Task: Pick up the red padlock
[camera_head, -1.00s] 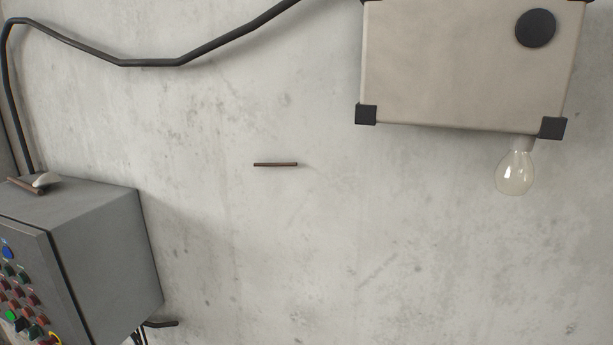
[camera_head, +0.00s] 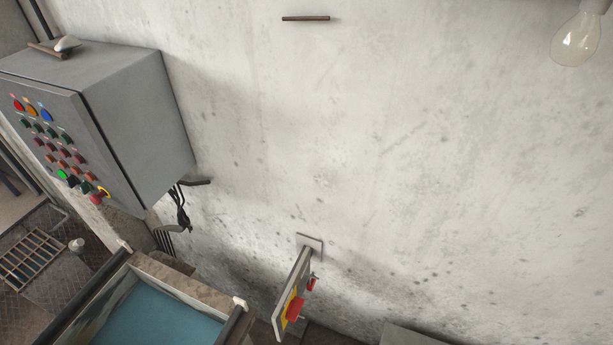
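A small red item (camera_head: 312,284) shows at the right edge of a grey switch plate (camera_head: 292,282), low in the middle of the head view. It may be the red padlock, but it is too small to be sure. Next to it, a larger red knob (camera_head: 295,309) sits on a yellow patch of the same plate. The plate stands out from the concrete wall on a bracket (camera_head: 311,243) and is seen nearly edge-on. Neither of my grippers is in view.
A grey control box (camera_head: 135,120) with several coloured buttons hangs at the upper left. Below it is a basin with a blue surface (camera_head: 160,318) and side rails. A metal grate (camera_head: 32,256) is at far left. A bulb (camera_head: 577,40) hangs at upper right.

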